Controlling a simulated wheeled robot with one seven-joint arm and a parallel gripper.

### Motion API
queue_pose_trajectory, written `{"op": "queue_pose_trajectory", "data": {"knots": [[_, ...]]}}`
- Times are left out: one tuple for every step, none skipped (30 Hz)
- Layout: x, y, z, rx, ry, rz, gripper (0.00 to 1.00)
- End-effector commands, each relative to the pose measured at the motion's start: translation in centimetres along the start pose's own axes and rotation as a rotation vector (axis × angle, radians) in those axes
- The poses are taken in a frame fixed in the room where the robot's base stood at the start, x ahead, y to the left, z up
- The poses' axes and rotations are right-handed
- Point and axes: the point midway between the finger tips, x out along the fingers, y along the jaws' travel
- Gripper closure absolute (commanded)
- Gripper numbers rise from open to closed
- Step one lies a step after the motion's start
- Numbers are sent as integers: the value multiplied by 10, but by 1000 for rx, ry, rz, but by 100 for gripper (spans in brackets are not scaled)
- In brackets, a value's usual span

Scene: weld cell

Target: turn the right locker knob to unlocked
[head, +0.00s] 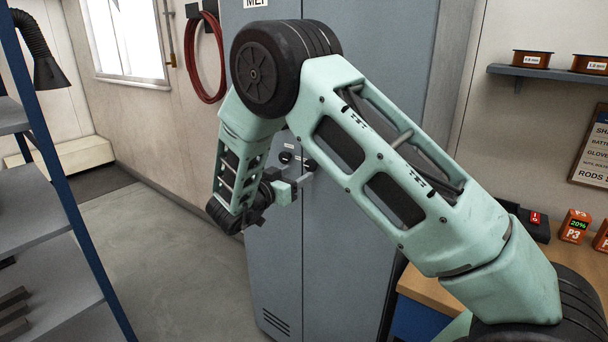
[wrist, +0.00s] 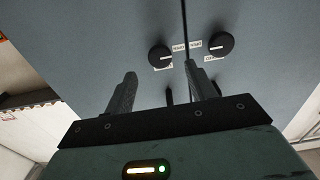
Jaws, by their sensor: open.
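The grey locker (head: 277,235) has two round black knobs beside the seam between its doors. In the head view my gripper (head: 302,172) partly covers the knob area.
A blue-framed shelf rack (head: 70,190) stands at left, and a wooden workbench (head: 440,292) with battery packs (head: 575,226) at right. The floor (head: 160,240) left of the locker is clear.

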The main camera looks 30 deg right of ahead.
Motion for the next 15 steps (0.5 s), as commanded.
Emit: {"op": "queue_pose_trajectory", "data": {"knots": [[-13,-1,3,2,-1,-5,44],[-20,-1,3,2,0,-4,44],[-30,-1,3,2,-1,-4,44],[-37,-1,4,2,-1,-5,44],[-44,-1,3,2,-1,-4,44],[-53,-1,3,2,-1,-4,44],[-60,-1,3,1,-1,-4,44],[-67,-1,3,1,-1,-4,44],[-75,-1,3,1,-1,-4,44],[-80,-1,3,1,-1,-4,44],[-86,0,2,1,0,-3,44],[-92,0,2,1,-1,-3,44],[-97,-1,2,1,-1,-3,44],[-101,-1,2,1,0,-2,44],[-105,0,2,1,0,-2,44]]}}
